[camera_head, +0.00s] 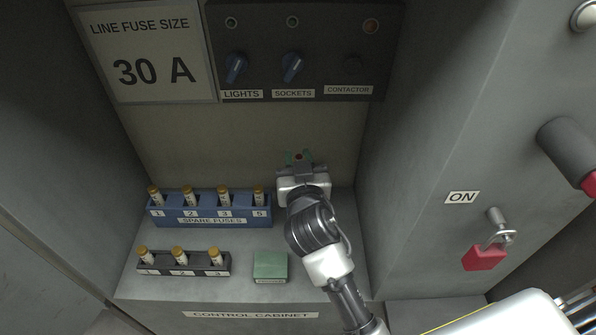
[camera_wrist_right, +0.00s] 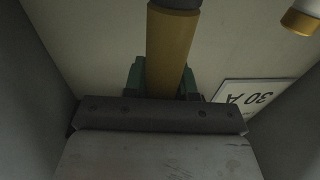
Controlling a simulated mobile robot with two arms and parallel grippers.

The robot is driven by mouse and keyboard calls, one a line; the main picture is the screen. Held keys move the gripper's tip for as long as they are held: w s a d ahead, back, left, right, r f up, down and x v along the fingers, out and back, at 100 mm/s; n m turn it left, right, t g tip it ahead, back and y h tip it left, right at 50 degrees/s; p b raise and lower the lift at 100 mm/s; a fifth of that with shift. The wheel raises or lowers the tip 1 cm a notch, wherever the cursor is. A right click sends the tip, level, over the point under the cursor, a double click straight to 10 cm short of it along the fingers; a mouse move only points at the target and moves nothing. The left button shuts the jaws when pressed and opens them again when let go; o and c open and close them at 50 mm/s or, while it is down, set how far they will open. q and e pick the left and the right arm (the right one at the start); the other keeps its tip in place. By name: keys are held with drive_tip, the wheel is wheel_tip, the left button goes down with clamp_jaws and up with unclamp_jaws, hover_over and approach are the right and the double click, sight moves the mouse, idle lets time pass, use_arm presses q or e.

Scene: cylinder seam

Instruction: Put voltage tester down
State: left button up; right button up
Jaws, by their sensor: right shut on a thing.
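My right gripper (camera_head: 298,158) is over the back of the cabinet shelf, to the right of the blue fuse rack. In the right wrist view its green fingers (camera_wrist_right: 163,80) are shut on a mustard-yellow cylinder with a dark grey end, which looks like the voltage tester (camera_wrist_right: 170,45). In the head view a small reddish spot shows between the fingers, and the rest of the tester is hidden. Whether its lower end touches the shelf cannot be seen. My left gripper is not in view.
The blue spare-fuse rack (camera_head: 215,221) holds several fuses. A dark rack (camera_head: 183,272) with three fuses stands in front. A green block (camera_head: 270,267) with an unreadable label stands right of it. Switches line the back panel (camera_head: 325,75). The right wall has a red padlock (camera_head: 484,257).

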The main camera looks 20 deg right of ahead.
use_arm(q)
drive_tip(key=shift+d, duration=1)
use_arm(e)
wheel_tip(320, 180, down, 3)
drive_tip(key=shift+f, duration=0.1)
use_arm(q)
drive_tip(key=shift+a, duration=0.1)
use_arm(e)
drive_tip(key=shift+f, duration=0.2)
drive_tip(key=o, duration=0.9)
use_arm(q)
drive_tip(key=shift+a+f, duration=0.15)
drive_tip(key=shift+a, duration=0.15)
use_arm(e)
drive_tip(key=shift+r, duration=0.1)
